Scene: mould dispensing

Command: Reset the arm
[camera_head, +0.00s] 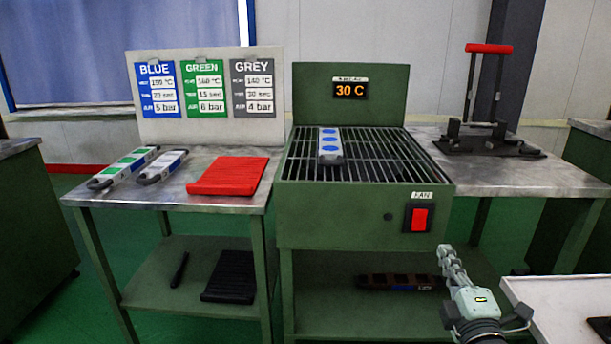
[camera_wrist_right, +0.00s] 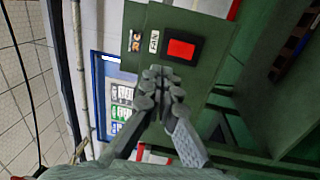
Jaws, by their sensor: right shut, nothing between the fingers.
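My right gripper (camera_head: 449,262) is in front of the green grill station, low and to the right, below the red fan switch (camera_head: 419,219). Its fingers are closed together and hold nothing. In the right wrist view the gripper (camera_wrist_right: 160,88) is shut, with the red switch (camera_wrist_right: 181,49) just beyond its fingertips. I cannot tell whether the fingers touch the panel. My left gripper is not in view.
A blue-dotted mould (camera_head: 330,146) lies on the grill (camera_head: 375,168); the display (camera_head: 350,90) reads 30 C. Two moulds and a red mat (camera_head: 229,176) lie on the left table. A red-handled press (camera_head: 488,100) stands right. A white surface (camera_head: 545,295) is near my right arm.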

